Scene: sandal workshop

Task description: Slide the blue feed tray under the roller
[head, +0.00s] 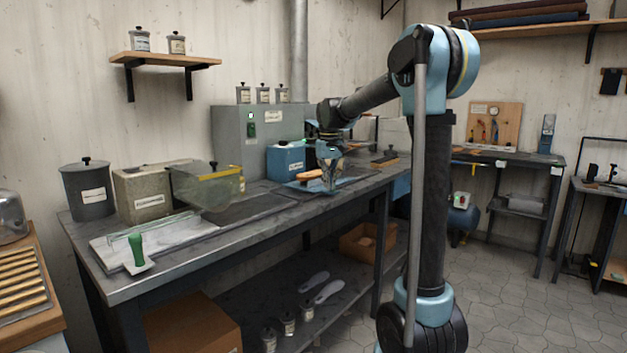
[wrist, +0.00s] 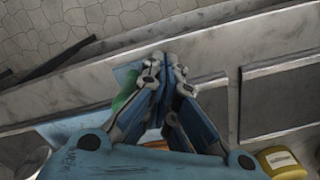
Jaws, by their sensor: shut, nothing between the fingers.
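The blue feed tray (head: 297,187) shows as a thin blue sheet on the bench, partly hidden behind my gripper. A tan, sole-like piece (head: 309,175) lies at it. In the wrist view a flat blue piece (wrist: 124,75) shows beside my fingertips; it seems to be part of the tray. My gripper (head: 329,188) points down over the tray area, shut and empty. In the wrist view its fingers (wrist: 170,60) meet at the tips; I cannot tell whether they touch the tray. A blue machine box (head: 286,163) stands just behind; the roller itself I cannot make out.
The bench (head: 215,240) carries a green-handled scraper (head: 136,250), a clear-covered box (head: 207,186), a grey canister (head: 86,193) and a grey cabinet (head: 232,140). A yellow-lidded jar (wrist: 282,163) is low right in the wrist view. The bench's front edge is close to my gripper.

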